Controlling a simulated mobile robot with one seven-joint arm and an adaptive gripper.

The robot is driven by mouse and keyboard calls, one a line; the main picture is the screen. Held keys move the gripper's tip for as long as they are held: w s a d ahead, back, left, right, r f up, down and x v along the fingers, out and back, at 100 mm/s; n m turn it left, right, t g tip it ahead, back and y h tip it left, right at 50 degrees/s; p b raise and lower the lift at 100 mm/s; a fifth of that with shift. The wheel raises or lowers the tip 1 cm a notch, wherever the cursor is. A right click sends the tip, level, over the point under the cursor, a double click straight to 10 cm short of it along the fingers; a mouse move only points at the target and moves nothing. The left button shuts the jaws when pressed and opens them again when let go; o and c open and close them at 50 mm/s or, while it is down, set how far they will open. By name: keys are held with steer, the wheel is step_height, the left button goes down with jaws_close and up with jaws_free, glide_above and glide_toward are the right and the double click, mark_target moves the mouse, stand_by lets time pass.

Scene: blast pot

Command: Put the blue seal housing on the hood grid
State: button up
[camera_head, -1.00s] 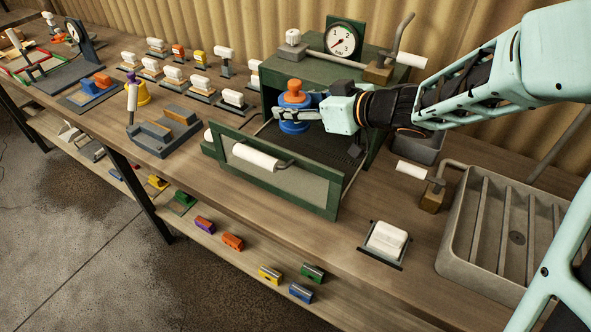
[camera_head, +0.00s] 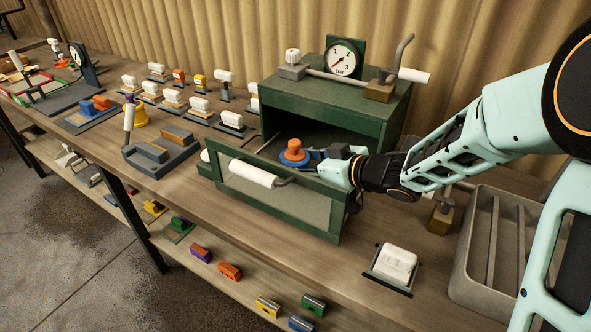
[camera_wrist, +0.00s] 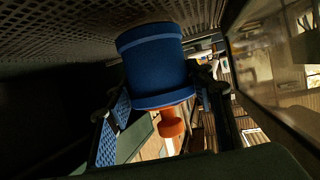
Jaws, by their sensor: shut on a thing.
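The blue seal housing (camera_head: 291,163), with an orange knob on top, is inside the front of the green hood (camera_head: 340,107), behind its lowered front panel. It shows large in the wrist view (camera_wrist: 155,65), where the picture is upside down and the knob points down. My gripper (camera_head: 317,160) is shut on the housing, with a finger on each side in the wrist view (camera_wrist: 160,95). The perforated hood grid (camera_wrist: 60,47) lies close to the housing's base. I cannot tell whether they touch. The panel hides the housing's lower part in the head view.
The green-framed front panel (camera_head: 275,198) with a white handle (camera_head: 253,174) stands close in front of my gripper. A pressure gauge (camera_head: 343,57) and pipework top the hood. A grey slatted basin (camera_head: 480,250) is at right. A white block (camera_head: 396,262) sits near the bench edge.

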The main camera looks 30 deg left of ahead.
steer(key=shift+f, duration=0.65)
steer(key=shift+f, duration=0.15)
steer(key=o, duration=1.2)
steer(key=shift+d+r, duration=0.15)
steer(key=shift+r, duration=0.1)
steer(key=p+v, duration=0.1)
steer(key=v, duration=0.6)
steer(key=shift+s+d+f, duration=0.1)
